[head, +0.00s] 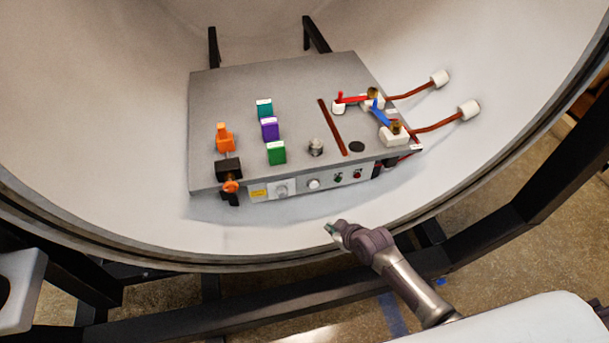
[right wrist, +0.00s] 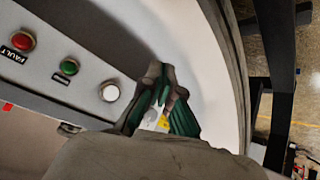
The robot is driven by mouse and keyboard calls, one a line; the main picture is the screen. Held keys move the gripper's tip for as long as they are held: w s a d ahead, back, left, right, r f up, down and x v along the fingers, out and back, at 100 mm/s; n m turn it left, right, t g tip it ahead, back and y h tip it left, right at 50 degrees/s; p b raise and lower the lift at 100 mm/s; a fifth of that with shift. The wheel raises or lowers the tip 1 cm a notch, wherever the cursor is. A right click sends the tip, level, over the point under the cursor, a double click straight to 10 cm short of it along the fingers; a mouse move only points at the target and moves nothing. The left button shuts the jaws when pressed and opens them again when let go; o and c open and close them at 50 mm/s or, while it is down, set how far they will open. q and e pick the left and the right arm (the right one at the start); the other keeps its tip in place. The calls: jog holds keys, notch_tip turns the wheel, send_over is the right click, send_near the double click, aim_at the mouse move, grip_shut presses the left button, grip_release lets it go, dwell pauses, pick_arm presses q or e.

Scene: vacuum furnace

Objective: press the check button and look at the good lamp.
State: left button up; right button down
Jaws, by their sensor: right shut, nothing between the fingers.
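The check button (head: 313,183) is a round white button on the front face of the grey box. It also shows in the right wrist view (right wrist: 110,92), left of my fingertips and apart from them. The good lamp (head: 338,177) is a small green dome beside it, also in the right wrist view (right wrist: 69,67); I cannot tell whether it is lit. My right gripper (head: 333,229) is shut and empty in front of the box, below the button in the head view. Its green-padded fingers (right wrist: 161,78) meet in the right wrist view. My left gripper is not in view.
A red fault lamp (right wrist: 22,41) sits beyond the good lamp. A yellow label (head: 258,192) is at the panel's left. The grey box (head: 225,95) carries coloured blocks and red and blue levers. The round chamber's rim (head: 260,263) curves around below; bare chamber floor lies before the box.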

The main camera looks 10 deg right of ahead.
aim_at(314, 185)
jog(key=r, duration=0.1)
jog(key=w+a+r, duration=0.1)
jog(key=shift+w+r, duration=0.3)
jog(key=w+b, duration=0.5)
jog(key=w, duration=0.4)
jog(key=shift+a+b, duration=0.2)
jog(key=shift+b, duration=0.1)
dwell(1.2)
jog(key=shift+w, duration=0.35)
